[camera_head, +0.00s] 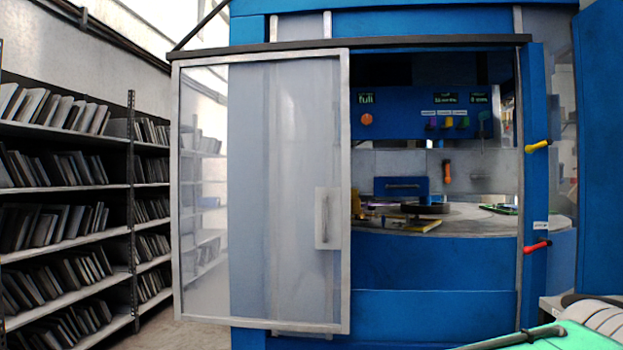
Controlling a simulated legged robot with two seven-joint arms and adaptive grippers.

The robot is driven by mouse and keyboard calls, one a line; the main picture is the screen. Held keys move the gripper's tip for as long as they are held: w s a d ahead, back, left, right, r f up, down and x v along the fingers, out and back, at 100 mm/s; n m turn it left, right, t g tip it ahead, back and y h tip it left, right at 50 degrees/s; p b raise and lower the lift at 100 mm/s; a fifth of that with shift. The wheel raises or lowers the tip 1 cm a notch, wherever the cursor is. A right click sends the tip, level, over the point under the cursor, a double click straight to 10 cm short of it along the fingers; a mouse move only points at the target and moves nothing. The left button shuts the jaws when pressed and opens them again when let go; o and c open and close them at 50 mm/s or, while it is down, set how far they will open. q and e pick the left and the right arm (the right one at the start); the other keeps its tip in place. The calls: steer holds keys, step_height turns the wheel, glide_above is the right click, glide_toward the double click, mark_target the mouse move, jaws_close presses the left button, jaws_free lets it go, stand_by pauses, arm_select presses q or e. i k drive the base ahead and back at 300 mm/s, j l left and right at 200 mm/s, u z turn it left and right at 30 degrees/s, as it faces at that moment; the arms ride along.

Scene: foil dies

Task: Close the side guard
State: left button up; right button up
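The side guard (270,200) is a sliding, see-through panel in a grey metal frame, hanging from a dark rail (400,42) on the front of a blue machine (430,270). It stands to the left, partly past the machine's left edge, so the machine's opening (430,160) on the right is uncovered. A grey handle (327,218) sits on a plate near the panel's right edge. Neither of my grippers is in view.
Inside the opening are a control panel (400,115) and a work table (465,220) with dark and yellow parts. Yellow (538,146) and red (537,247) levers stick out on the right post. Shelves of dark plates (65,240) stand left. A green-topped object (555,337) is at lower right.

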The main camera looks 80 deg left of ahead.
mark_target(332, 204)
steer(key=u, duration=2.9)
steer(key=i+j, duration=0.2)
steer(key=j, duration=0.15)
steer(key=i+j+z, duration=0.1)
steer(key=i+j, duration=0.15)
steer(key=j, duration=0.15)
steer(key=i+j, duration=0.2)
steer(key=j, duration=0.15)
steer(key=i+j+z, duration=0.1)
steer(key=j, duration=0.3)
steer(key=i+j, duration=0.25)
steer(key=j, duration=0.15)
